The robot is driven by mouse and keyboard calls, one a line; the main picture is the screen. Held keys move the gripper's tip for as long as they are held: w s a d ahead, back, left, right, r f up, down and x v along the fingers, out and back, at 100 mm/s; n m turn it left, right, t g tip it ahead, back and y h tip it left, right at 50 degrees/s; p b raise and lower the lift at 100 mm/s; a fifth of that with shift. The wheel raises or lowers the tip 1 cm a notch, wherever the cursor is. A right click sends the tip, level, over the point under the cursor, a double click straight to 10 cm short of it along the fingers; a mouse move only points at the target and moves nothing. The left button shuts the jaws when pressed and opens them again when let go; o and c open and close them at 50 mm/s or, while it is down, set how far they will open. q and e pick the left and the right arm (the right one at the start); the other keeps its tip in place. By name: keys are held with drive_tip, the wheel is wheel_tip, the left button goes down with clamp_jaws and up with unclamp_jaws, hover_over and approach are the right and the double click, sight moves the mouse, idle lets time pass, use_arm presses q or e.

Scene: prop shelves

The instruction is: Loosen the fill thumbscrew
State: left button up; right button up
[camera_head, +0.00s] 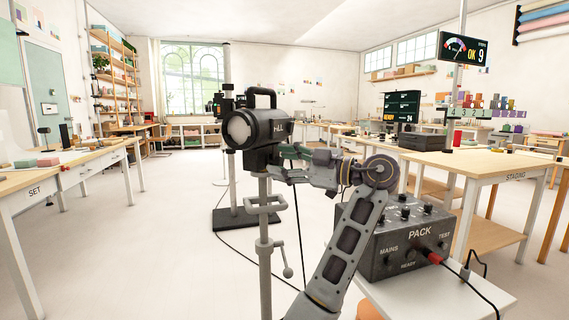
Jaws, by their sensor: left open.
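The fill lamp (257,128) is a black housing with a round pale lens facing left and a handle on top. Its side lettering is partly legible. It sits on a grey stand (265,245) with a clamp-like bracket and a small hanging lever (287,270) lower down. My left gripper (284,164) is open, with its fingers at the lower right side of the lamp, where the lamp meets the stand. I cannot make out the thumbscrew itself; the fingers may hide it. I cannot tell whether the fingers touch the lamp. My right gripper is not in view.
A grey PACK box (408,243) with knobs and a red plug (431,255) stands on a white table (440,297) at right. Cables run on the floor. Another lamp stand's black base (245,219) is behind. The STAGING bench (490,168) is right, the SET bench (75,170) left.

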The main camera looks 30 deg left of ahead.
use_arm(q)
drive_tip(key=w+d, duration=0.1)
drive_tip(key=d, duration=1.1)
drive_tip(key=shift+f, duration=0.15)
idle(0.6)
